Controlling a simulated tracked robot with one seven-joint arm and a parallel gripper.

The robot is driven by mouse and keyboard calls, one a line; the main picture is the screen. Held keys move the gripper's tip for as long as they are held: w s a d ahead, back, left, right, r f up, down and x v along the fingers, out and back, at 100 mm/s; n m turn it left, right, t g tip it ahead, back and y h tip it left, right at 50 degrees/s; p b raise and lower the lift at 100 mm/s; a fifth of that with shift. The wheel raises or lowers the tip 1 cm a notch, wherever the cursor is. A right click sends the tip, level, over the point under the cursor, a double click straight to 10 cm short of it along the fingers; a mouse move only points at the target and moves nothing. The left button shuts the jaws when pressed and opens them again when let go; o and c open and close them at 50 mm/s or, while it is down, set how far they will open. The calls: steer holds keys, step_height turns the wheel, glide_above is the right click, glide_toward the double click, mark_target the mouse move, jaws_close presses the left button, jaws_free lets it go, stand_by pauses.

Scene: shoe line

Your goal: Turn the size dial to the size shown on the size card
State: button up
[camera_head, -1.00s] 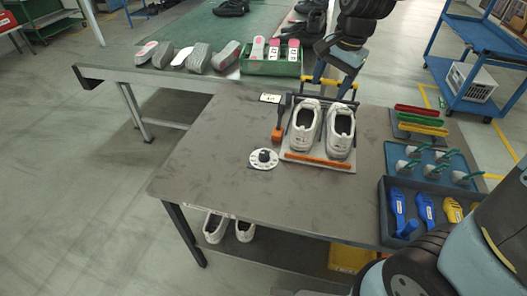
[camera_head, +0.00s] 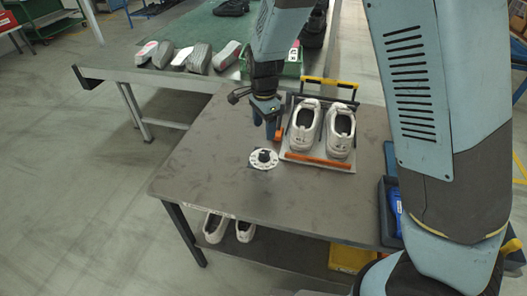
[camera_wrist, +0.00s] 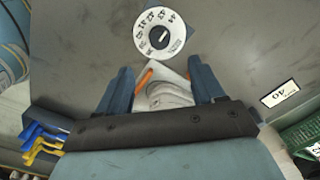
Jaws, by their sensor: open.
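The size dial (camera_head: 263,159) is a white disc with a dark centre knob, flat on the grey-brown table left of the shoe stand. In the wrist view the dial (camera_wrist: 159,35) shows size marks around its rim and a pale pointer line on the knob; the marks are too small to read surely. The size card (camera_wrist: 280,93) is white with a black border and lies on the table at right, apparently reading 40, upside down. My gripper (camera_head: 266,120) is open and empty above the table, behind the dial. Its two blue fingers (camera_wrist: 160,84) point towards the dial.
White shoes (camera_head: 305,127) stand on a rack with an orange bar (camera_head: 318,160), right of the dial. A green crate (camera_head: 283,66) stands behind. The table's front left is clear.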

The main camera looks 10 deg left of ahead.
mark_target(264, 153)
step_height(264, 153, down, 12)
steer(key=shift+r, duration=0.2)
steer(key=shift+c, duration=0.4)
steer(key=c, duration=0.9)
steer(key=shift+a, duration=0.15)
steer(key=shift+c, duration=0.4)
